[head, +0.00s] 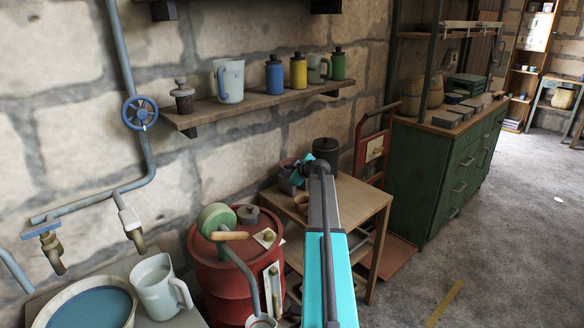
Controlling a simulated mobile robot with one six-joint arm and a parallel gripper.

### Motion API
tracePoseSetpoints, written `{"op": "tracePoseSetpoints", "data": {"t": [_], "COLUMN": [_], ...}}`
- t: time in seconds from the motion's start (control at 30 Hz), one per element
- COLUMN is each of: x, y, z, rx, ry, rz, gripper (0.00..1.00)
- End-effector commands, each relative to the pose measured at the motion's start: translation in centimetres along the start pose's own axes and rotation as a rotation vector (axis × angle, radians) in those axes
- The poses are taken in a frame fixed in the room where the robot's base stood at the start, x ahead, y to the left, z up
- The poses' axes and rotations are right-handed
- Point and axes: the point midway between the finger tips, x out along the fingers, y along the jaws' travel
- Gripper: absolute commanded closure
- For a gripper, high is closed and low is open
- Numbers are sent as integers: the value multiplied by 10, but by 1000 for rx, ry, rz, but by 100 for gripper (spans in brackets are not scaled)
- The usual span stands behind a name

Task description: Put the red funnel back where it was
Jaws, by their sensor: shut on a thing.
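My arm reaches away from me over the small wooden table (352,192), and my gripper (299,177) is at its far end, above the table's left part. The gripper is small and partly hidden by its own wrist. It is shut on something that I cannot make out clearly. A brownish pot-like thing (286,184) is just below the jaws. No other red funnel shows.
A dark lidded canister (326,154) stands at the table's back. A red drum (222,279) with things on top stands left of the table. A wall shelf (262,106) holds jugs and bottles. A green cabinet (438,180) is to the right. The floor at right is mostly clear.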

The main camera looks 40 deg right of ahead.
Motion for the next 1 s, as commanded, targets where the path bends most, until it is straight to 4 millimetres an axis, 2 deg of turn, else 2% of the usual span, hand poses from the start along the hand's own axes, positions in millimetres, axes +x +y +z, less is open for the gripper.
{"op": "tracePoseSetpoints", "data": {"t": [0.07, 0.1, 0.2, 0.67, 1.0], "x": [0, 0, 0, 0, -5], "y": [0, 0, 0, 0, 6], "z": [-1, 0, -1, -3, -11], "rx": [0, 0, 0, -1, -1], "ry": [0, 0, 0, 1, 1], "rz": [0, 0, -1, -1, -2], "gripper": [100, 82, 68, 68, 68]}}
